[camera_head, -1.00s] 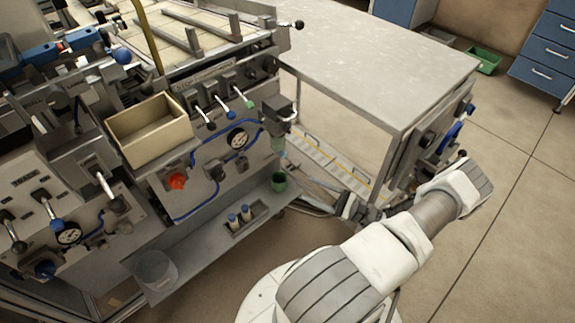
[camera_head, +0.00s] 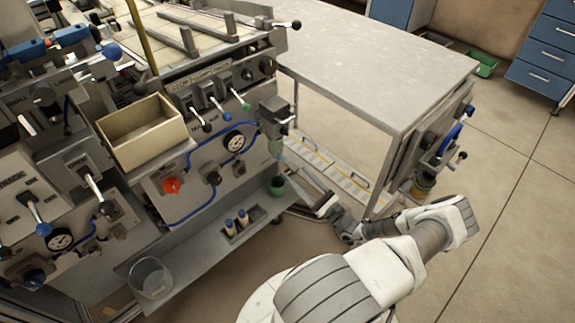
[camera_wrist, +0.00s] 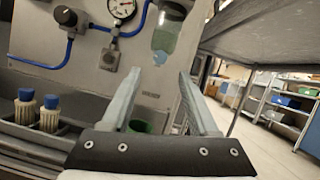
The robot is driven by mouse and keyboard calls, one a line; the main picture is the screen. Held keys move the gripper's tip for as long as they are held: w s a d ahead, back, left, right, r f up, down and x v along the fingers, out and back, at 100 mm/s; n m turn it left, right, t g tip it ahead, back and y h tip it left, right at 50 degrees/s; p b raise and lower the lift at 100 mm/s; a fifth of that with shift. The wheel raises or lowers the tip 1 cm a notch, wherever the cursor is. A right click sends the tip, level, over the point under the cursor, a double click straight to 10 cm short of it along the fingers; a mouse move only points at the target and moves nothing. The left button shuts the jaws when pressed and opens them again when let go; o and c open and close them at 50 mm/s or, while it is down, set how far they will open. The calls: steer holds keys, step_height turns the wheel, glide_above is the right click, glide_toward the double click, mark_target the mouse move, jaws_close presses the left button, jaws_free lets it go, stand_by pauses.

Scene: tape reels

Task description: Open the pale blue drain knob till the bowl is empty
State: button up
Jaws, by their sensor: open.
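The bowl (camera_wrist: 166,40) hangs under a grey fitting on the machine panel, with greenish liquid showing in it. It also shows in the head view (camera_head: 276,146). The pale blue drain knob (camera_wrist: 159,57) is small at the bowl's underside; its turn cannot be told. My gripper (camera_wrist: 160,74) is open and empty. In the wrist view its fingertips lie to the left and right, just below the knob; the remaining gap in depth cannot be told. A green cup (camera_head: 277,187) stands on the shelf below the bowl and is partly hidden by my gripper in the wrist view (camera_wrist: 140,126).
A pressure gauge (camera_head: 235,142) and blue tube sit left of the bowl. Two blue-capped bottles (camera_head: 236,221) stand in a rack on the shelf. A clear beaker (camera_head: 151,279) is at the shelf's left end. A grey table (camera_head: 385,65) stands to the right.

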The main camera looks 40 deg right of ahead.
mark_target(283, 160)
steer(key=x, duration=0.6)
steer(key=shift+w+r, duration=0.1)
steer(key=shift+w, duration=0.2)
jaws_close()
